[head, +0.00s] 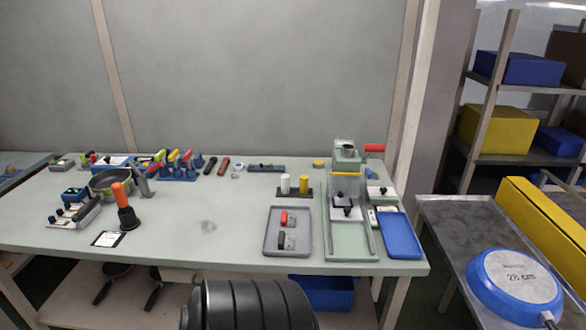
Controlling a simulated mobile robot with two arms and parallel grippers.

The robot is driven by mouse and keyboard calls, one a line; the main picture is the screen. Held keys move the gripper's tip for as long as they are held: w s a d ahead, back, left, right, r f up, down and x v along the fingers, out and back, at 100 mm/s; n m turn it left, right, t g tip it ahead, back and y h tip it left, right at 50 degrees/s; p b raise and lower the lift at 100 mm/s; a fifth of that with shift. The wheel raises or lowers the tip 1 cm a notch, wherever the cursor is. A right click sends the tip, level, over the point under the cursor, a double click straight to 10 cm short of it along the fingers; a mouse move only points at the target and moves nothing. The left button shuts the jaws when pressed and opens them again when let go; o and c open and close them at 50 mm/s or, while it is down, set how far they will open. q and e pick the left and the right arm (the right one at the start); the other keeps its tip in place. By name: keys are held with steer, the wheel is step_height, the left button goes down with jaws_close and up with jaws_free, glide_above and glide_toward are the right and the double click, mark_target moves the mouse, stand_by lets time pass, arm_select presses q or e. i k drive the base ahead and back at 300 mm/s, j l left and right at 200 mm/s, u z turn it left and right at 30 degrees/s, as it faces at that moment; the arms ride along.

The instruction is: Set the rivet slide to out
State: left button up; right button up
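A pale green press-like fixture (349,245) stands at the right part of the workbench, with a long base and two side rails running towards the front edge. A white block with black knobs (346,205) sits between the rails about midway along, behind an empty front stretch of the base. A yellow bar (346,174) crosses just behind it. I cannot tell for certain which part is the rivet slide; this block looks most like it. The head of the fixture (346,152) has a dark round opening, and a red handle (374,148) sticks out to the right. Neither gripper is in view.
A grey tray (271,242) with red and black handled parts lies left of the fixture. A blue tray (400,236) lies right of it. A metal pan (107,183) and an orange-handled tool (124,206) stand at the left. The bench's middle is clear.

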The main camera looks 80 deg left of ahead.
mark_target(346, 209)
steer(key=u, duration=2.05)
